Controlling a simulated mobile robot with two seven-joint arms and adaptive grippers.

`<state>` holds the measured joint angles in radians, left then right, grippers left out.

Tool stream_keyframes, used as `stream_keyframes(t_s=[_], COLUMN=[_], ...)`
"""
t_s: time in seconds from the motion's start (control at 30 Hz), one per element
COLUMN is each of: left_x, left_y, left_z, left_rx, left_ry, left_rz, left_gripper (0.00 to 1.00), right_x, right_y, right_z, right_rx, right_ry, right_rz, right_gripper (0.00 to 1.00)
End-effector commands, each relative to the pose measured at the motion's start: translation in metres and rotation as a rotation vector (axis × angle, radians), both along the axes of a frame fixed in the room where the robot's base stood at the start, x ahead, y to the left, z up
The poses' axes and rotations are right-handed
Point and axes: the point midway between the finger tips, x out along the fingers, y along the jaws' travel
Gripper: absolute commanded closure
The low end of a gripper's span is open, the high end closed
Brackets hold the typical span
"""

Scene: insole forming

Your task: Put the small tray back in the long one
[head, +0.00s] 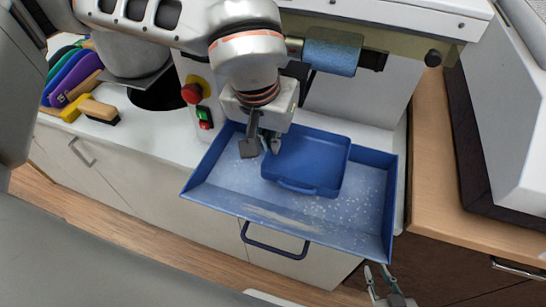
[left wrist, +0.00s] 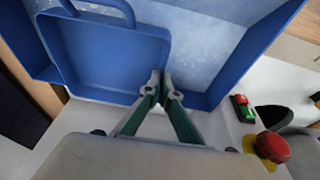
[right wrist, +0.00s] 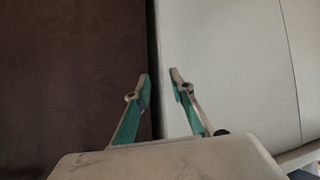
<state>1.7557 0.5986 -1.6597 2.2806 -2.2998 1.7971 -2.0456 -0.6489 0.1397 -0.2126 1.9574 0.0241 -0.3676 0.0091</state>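The small blue tray (head: 308,160) lies within the outline of the long blue tray (head: 225,180), towards its back, its handle facing the front. I cannot tell whether it rests fully on the long tray's floor. My left gripper (head: 270,142) is at the small tray's left wall. In the left wrist view, the fingertips (left wrist: 162,88) are nearly together, one on each side of the small tray's wall (left wrist: 105,60), and look shut on it. My right gripper (head: 378,278) is open and empty, low in front of the long tray's right corner; its fingers (right wrist: 160,76) stand apart.
A red stop button (head: 191,93) and a green switch (head: 205,117) are to the left. Brushes (head: 98,110) and coloured insoles (head: 70,78) lie farther left. A wooden counter (head: 435,150) is at right.

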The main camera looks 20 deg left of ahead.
Motion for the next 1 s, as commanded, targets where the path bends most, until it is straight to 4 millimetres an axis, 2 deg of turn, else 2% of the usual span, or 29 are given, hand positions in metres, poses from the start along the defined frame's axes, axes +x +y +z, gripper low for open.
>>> stream_keyframes(t_s=[0.2,0.3,0.53,0.7,0.8,1.0], left_x=[-0.001,-0.001,0.000,0.000,0.000,0.000], left_y=[0.000,0.000,0.000,0.000,0.000,0.000], left_z=[-0.038,-0.048,-0.045,-0.050,-0.049,-0.049], left_rx=[0.000,-0.001,0.000,0.000,0.000,0.000], left_ry=[0.008,0.006,0.000,0.002,0.002,0.001], left_rz=[0.000,0.001,0.000,0.000,0.000,0.000], left_gripper=[1.00,1.00,1.00,1.00,0.79,0.79], right_x=[-0.005,-0.007,-0.003,-0.004,-0.002,-0.002], right_y=[0.000,0.000,-0.001,-0.001,-0.002,-0.002], right_z=[-0.023,-0.028,-0.022,-0.027,-0.025,-0.024], right_rx=[0.000,-0.003,-0.006,-0.007,-0.008,-0.008], right_ry=[0.012,0.017,0.007,0.009,0.007,0.006], right_rz=[0.000,0.001,0.001,0.002,0.002,0.001], right_gripper=[0.77,0.77,0.77,0.77,0.77,0.77])
